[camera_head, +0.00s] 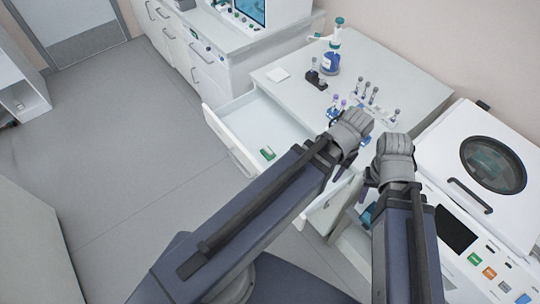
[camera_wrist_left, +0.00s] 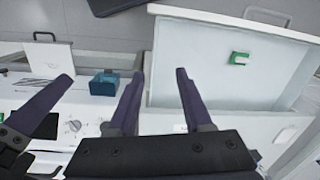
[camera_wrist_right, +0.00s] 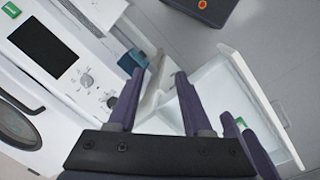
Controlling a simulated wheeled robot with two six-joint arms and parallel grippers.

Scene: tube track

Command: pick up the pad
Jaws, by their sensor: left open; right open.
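A small flat white square, which may be the pad (camera_head: 278,75), lies on the bench top left of the tube stands. My left gripper (camera_wrist_left: 158,73) is open and empty above the drawer's side wall. My right gripper (camera_wrist_right: 160,73) is open and empty beside it, above the front of the white machine. Both grippers are apart from the white square and the green piece.
The drawer (camera_wrist_left: 180,25) is pulled out. A blue box (camera_wrist_left: 104,84) is at the machine's front. Several tubes in holders (camera_head: 368,95), a dark device (camera_head: 316,79) and a blue-filled bottle (camera_head: 331,62) stand on the bench. A lidded centrifuge (camera_head: 492,165) is right.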

